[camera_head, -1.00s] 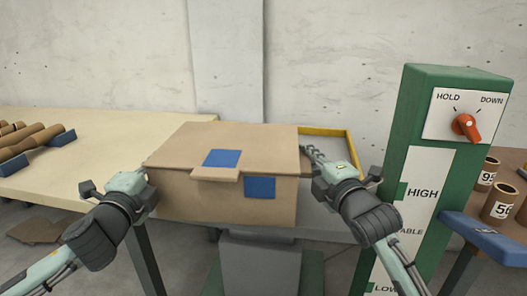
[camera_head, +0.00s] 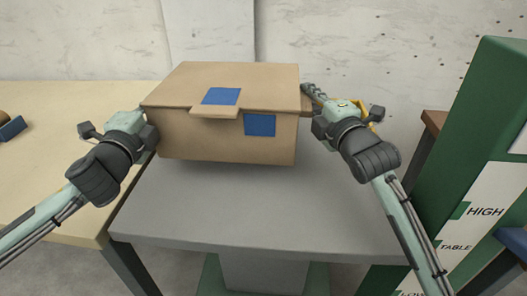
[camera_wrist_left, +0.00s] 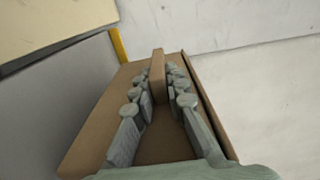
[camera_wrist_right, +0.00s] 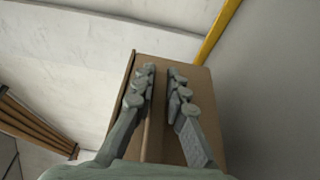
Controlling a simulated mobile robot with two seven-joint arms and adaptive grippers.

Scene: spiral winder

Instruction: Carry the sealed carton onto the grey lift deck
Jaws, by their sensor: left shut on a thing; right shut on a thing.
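The sealed brown carton (camera_head: 225,140) has blue patches on its lid and front and is upright. It is over the back part of the grey lift deck (camera_head: 250,210), with a soft shadow below it; I cannot tell whether its bottom touches. My left gripper (camera_head: 146,118) is at its left side, shut on a cardboard tab (camera_wrist_left: 158,75) between the fingers in the left wrist view. My right gripper (camera_head: 312,95) is at its right side, shut on the carton's side tab. The fingertips are partly hidden in the head view.
A pale table (camera_head: 60,150) stands at the left, against the deck, with a blue-ended support (camera_head: 12,128) on it. A green post (camera_head: 470,130) with height labels stands at the right. The front of the deck is bare. A yellow rim (camera_wrist_right: 220,30) shows in the right wrist view.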

